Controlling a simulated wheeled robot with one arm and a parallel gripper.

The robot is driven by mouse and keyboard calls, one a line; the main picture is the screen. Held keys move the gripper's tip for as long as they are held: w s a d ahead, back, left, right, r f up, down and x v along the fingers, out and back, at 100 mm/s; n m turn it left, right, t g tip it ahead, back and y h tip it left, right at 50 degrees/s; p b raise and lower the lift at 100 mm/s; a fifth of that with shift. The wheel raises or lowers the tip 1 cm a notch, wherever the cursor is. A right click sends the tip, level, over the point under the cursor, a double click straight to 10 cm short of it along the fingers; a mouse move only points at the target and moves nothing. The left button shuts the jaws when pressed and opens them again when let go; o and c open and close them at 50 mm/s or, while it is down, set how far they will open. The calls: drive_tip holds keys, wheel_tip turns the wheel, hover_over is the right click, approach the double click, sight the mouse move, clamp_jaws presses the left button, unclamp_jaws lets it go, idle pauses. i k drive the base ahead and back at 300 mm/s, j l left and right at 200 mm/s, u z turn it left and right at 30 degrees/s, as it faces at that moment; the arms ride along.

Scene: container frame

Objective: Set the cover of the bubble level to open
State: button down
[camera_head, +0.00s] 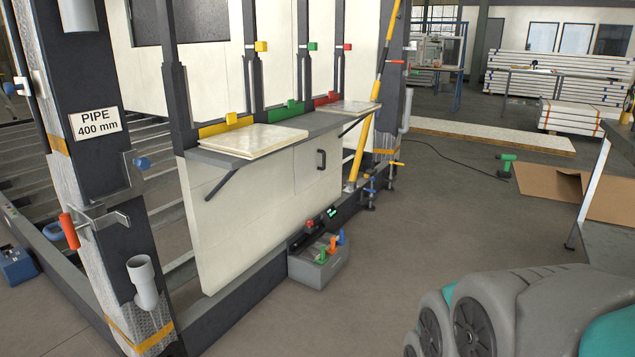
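I cannot pick out the bubble level or its cover with certainty. A black bar with small bright green parts (316,232) lies along the lower beam of the container frame, just above a grey box; it is too small to tell whether it is the level, or whether any cover on it is open or shut. My gripper is not in view. Grey and teal rounded parts at the lower right look like my arm, apart from the frame.
The grey box (318,268) with coloured tools stands on the floor against the frame (240,298). A shelf (214,159) juts out above, holding pale panels. A yellow strut (376,95) slants up on its right.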

sight(372, 171)
drive_tip(key=i+l+z, duration=0.25)
drive_tip(key=i+z, duration=0.15)
drive_tip(key=i, duration=0.15)
drive_tip(key=i+z, duration=0.4)
drive_tip(key=i, duration=0.15)
drive_tip(key=i+j+z, duration=0.1)
drive_tip(key=i+z, duration=0.3)
drive_tip(key=i, duration=0.15)
drive_tip(key=i+u, duration=0.1)
drive_tip(key=i, duration=0.6)
drive_tip(key=i+l+u, duration=0.1)
drive_tip(key=i, duration=0.55)
drive_tip(key=i+l+u, duration=0.1)
drive_tip(key=i, duration=0.6)
drive_tip(key=i+u, duration=0.3)
drive_tip(key=i, duration=0.2)
drive_tip(key=i+u, duration=0.35)
drive_tip(key=i, duration=0.2)
drive_tip(key=i+l+u, duration=0.3)
drive_tip(key=i, duration=0.2)
